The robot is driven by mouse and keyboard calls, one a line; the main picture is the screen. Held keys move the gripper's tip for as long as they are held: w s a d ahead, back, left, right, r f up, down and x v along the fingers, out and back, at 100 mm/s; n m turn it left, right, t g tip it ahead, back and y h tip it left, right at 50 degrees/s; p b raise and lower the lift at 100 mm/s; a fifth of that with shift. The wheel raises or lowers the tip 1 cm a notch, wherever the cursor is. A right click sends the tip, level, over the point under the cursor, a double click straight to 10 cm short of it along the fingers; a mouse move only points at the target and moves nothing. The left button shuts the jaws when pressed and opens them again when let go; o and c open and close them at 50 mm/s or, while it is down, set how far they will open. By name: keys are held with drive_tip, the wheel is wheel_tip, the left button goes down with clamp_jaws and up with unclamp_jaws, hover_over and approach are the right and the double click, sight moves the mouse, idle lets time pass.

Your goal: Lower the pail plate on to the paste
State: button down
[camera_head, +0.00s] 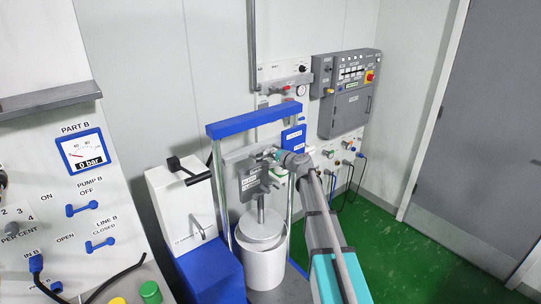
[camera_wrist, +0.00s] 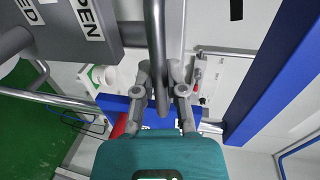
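The pail (camera_head: 264,268) is a white cylinder standing inside the press frame. The round grey plate (camera_head: 259,228) sits at its top on a vertical rod (camera_head: 261,204); the paste is hidden. Above the rod is a grey block (camera_head: 252,178) with labels. My gripper (camera_head: 272,155) is at the top right of this block. In the wrist view, my gripper's two fingers (camera_wrist: 162,88) lie close on both sides of a grey lever bar (camera_wrist: 156,40), seemingly shut on it. An "OPEN" label (camera_wrist: 88,18) is on the grey part beside the bar.
The frame has a blue crossbar (camera_head: 258,117) and upright posts. A white-and-blue pump unit (camera_head: 186,215) stands to its left. A grey control box (camera_head: 349,92) hangs on the back wall. Green floor (camera_head: 405,255) is free at right, before a grey door (camera_head: 490,130).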

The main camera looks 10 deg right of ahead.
drive_tip(key=shift+f, duration=0.15)
wheel_tip(320, 180, down, 7)
drive_tip(key=b, duration=0.7)
drive_tip(key=shift+f, duration=0.1)
idle(0.4)
drive_tip(key=c, duration=0.7)
unclamp_jaws()
drive_tip(key=shift+r, duration=0.2)
